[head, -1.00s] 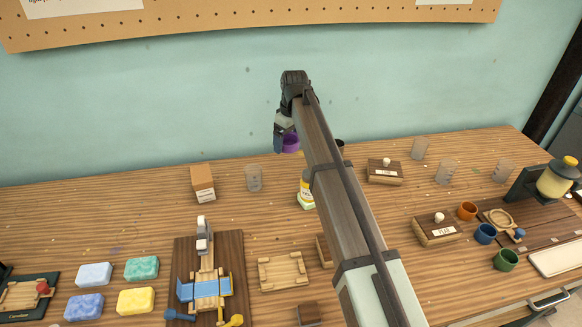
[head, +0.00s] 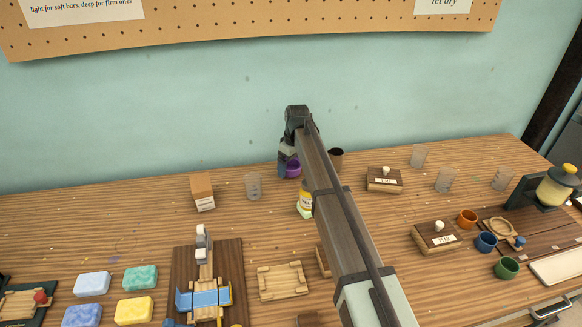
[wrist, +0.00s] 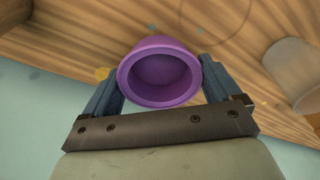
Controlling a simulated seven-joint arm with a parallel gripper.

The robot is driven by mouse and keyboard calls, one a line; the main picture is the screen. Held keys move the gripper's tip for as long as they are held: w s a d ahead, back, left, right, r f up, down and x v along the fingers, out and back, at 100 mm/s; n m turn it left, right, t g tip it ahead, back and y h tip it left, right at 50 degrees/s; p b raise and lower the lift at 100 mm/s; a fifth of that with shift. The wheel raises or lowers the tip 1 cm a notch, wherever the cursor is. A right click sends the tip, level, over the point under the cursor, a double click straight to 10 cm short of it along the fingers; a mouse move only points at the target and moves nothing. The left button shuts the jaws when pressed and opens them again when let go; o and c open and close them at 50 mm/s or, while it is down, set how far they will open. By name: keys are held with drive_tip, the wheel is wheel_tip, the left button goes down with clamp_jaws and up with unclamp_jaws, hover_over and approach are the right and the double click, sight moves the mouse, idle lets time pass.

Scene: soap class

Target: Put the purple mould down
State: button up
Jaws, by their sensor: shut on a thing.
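The purple mould (head: 293,169) is a small round cup, held at the end of my arm near the back of the table. In the wrist view the mould (wrist: 160,70) sits between both fingers, its open mouth facing the camera and empty inside. My gripper (wrist: 160,80) is shut on it, with a finger at each side. In the head view my gripper (head: 288,164) is partly hidden behind my arm. The wooden table top (wrist: 225,30) shows beyond the mould; I cannot tell whether the mould touches it.
A clear beaker (head: 253,186) and a brown box (head: 202,191) stand to the left. The table between beaker and mould looks clear.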

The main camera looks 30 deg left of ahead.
drive_tip(key=shift+f, duration=0.45)
drive_tip(key=shift+f, duration=0.2)
drive_tip(key=o, duration=0.8)
drive_tip(key=shift+c, duration=0.2)
wheel_tip(320, 180, up, 12)
drive_tip(key=d, duration=0.1)
drive_tip(key=shift+d+r, duration=0.15)
drive_tip(key=shift+d, duration=0.05)
drive_tip(key=shift+s, duration=0.1)
